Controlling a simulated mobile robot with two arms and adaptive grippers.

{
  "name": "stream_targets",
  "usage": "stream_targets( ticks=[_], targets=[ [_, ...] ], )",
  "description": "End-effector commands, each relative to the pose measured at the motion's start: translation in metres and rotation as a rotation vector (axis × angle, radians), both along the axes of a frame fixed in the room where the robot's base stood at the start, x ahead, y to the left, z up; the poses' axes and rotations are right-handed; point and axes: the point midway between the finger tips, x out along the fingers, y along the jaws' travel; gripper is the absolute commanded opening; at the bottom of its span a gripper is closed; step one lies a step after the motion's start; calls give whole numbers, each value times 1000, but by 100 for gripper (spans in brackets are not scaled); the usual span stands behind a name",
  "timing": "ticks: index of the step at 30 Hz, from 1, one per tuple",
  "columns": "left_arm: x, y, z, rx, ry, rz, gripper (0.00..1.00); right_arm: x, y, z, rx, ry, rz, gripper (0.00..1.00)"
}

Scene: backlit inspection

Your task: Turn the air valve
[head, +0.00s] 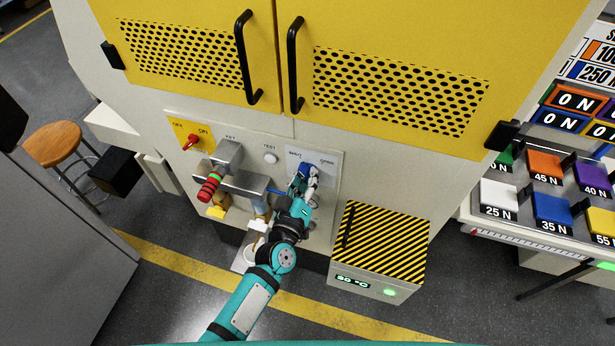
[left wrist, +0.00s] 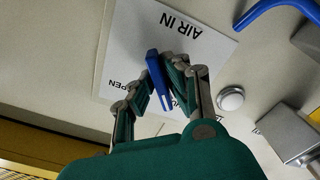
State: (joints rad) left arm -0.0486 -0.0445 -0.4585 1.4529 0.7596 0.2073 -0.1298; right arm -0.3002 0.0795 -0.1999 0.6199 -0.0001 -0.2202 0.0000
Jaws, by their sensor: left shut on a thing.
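The air valve's blue handle (head: 308,169) is on a white label plate (head: 327,170) marked SHUT and OPEN, at the right end of the machine's control panel. In the left wrist view the blue handle (left wrist: 156,72) stands out between the fingers, over the plate (left wrist: 205,50) with AIR IN and part of OPEN readable. My left gripper (head: 304,184) reaches it from below; in the left wrist view its fingers (left wrist: 168,92) are closed on the handle. The fingers hide part of the handle and its pivot, so its exact angle is unclear. My right gripper is not in view.
Left of the valve are a white TEST button (head: 270,158), a key box (head: 229,154), a red-and-black grip (head: 209,187) and a red switch (head: 190,142). A striped box (head: 385,240) with a display juts out at the right. Yellow doors (head: 400,75) are above.

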Motion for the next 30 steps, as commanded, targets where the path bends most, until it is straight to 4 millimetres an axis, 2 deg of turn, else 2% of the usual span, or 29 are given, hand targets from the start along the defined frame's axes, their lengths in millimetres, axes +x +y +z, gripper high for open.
stream_targets(
  ticks=[9, 24, 25, 30],
  targets=[
    [-1, 0, -2, -99, 37, -1, 0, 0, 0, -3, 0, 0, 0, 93],
    [-1, 0, -2, -115, 43, -2, 0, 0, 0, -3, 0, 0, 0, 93],
    [-1, 0, -2, -115, 43, -2, 14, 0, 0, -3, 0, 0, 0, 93],
    [-1, 0, -1, -115, 41, 0, 34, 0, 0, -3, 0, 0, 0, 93]
  ],
)
